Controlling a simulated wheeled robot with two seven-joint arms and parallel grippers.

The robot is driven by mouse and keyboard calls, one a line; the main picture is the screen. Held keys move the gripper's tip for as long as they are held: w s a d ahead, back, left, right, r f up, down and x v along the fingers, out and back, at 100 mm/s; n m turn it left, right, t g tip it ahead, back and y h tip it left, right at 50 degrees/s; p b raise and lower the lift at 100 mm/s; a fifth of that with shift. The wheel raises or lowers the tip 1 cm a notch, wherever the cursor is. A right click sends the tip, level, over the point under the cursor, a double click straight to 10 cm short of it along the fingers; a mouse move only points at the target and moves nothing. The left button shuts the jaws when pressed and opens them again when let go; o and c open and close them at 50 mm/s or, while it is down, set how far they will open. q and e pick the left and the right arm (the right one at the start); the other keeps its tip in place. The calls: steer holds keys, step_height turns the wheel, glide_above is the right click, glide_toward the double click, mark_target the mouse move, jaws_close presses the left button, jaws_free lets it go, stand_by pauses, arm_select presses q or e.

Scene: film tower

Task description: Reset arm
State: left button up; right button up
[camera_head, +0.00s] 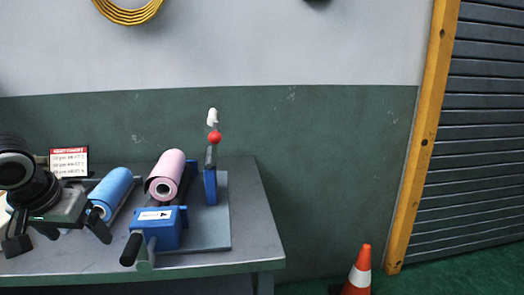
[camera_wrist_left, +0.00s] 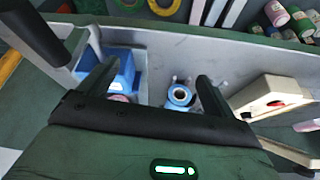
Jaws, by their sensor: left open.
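My left gripper (camera_head: 57,236) is at the left of the head view, over the left part of the grey table (camera_head: 205,262). Its two fingers are apart with nothing held between them. A blue film roll (camera_head: 112,190) is just right of the gripper. In the left wrist view, a blue roll (camera_wrist_left: 180,95) shows end-on beyond and between the open fingers (camera_wrist_left: 155,85). A pink roll (camera_head: 170,170) lies in a blue device (camera_head: 160,232) with a black handle. My right gripper is not in view.
A blue stand with a red knob (camera_head: 215,137) rises at the table's right. A red and white sign (camera_head: 68,161) stands at the back. A white box-like device (camera_wrist_left: 275,97) is right of the gripper in the wrist view. An orange cone (camera_head: 360,272) stands on the floor.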

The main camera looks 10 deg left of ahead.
arm_select(q)
step_height(320, 180, down, 14)
steer(key=s+d+m+t+h, duration=0.1)
steer(key=s+h, duration=0.1)
steer(key=s, duration=0.1)
steer(key=s+d+f+m+t+h+p, duration=0.1)
steer(key=s+d+f, duration=0.2)
steer(key=d+f, duration=0.15)
steer(key=s+d+f+m+h, duration=0.1)
steer(key=s+d+f, duration=0.1)
steer(key=d+f, duration=0.3)
steer(key=s+d+f+t, duration=0.1)
steer(key=s+d+t, duration=0.1)
steer(key=d, duration=0.6)
steer(key=s+d+f+m+t, duration=0.1)
steer(key=s+d+t, duration=0.1)
steer(key=d, duration=0.6)
steer(key=shift+s+d+h+p, duration=0.15)
steer(key=shift+s+h+p, duration=0.15)
steer(key=shift+p, duration=0.05)
